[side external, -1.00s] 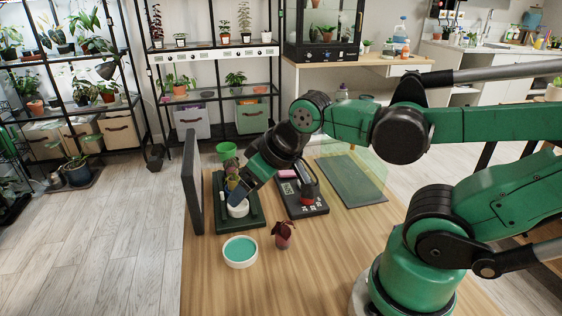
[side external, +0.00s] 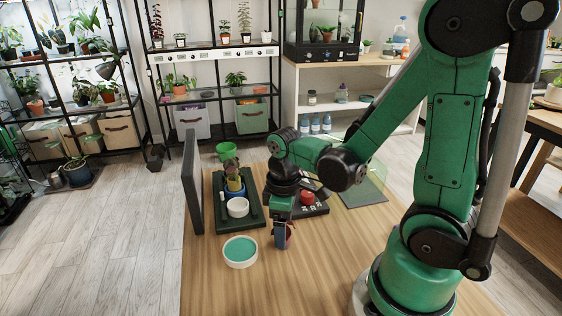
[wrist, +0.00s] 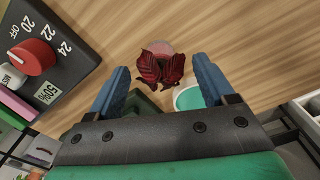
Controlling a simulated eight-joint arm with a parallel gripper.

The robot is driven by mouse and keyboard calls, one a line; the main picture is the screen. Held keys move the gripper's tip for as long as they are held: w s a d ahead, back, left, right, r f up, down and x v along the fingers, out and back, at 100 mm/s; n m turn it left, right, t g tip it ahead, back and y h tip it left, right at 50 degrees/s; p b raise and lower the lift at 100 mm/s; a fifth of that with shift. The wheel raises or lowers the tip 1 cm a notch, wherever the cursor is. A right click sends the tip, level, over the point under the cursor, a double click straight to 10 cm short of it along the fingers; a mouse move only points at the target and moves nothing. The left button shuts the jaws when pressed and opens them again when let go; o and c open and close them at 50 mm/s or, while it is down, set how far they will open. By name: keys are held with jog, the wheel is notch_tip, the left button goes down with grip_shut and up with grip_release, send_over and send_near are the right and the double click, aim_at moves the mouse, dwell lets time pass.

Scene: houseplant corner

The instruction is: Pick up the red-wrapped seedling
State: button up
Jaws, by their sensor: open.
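The red-wrapped seedling has dark red leaves and a pinkish-red base. It stands on the wooden table, and in the wrist view its leaves (wrist: 160,68) lie between my two blue fingers. In the side view only a sliver of the seedling (side external: 289,231) shows, mostly hidden behind my gripper (side external: 281,243). My gripper points down at the seedling and is open. In the wrist view both fingertips of my gripper (wrist: 160,72) are apart, with wood visible on either side of the leaves; I see no contact.
A teal-filled white bowl (side external: 240,261) stands to the left. A black box with a red knob (wrist: 33,57) is close by. An upright dark panel (side external: 193,180) edges the table. The front tabletop is clear.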

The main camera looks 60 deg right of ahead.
jog(key=shift+f, duration=1.25)
grip_shut()
jog(key=shift+r, duration=0.1)
